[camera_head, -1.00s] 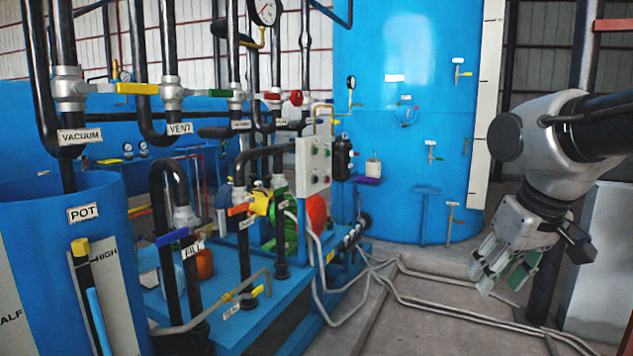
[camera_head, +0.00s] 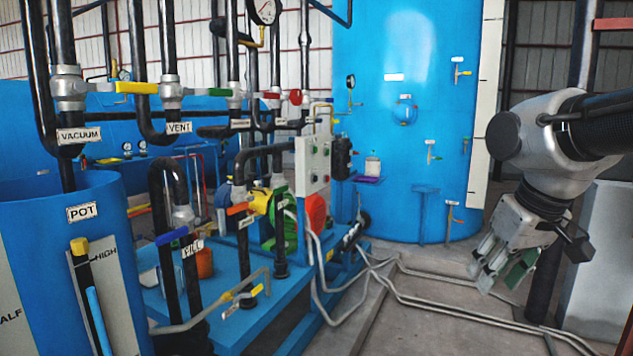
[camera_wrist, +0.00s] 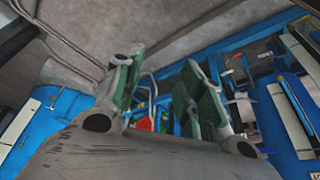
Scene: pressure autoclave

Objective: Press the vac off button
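The grey control box (camera_head: 313,165) stands upright left of the middle in the head view, above the blue pump skid. Its front carries a few small red and green buttons, too small to read, so I cannot tell which is vac off. My gripper (camera_head: 500,272) hangs at the right of the head view, pointing down and left, well apart from the box. In the wrist view its two green-padded fingers (camera_wrist: 165,95) stand apart with nothing between them. I cannot make out the box clearly in the wrist view.
The blue skid (camera_head: 240,300) carries pipes, valves and a red round cover (camera_head: 315,212). Grey conduits (camera_head: 440,306) run across the floor between the skid and my arm. A tall blue tank (camera_head: 410,130) stands behind. The blue pot (camera_head: 125,270) is at the left.

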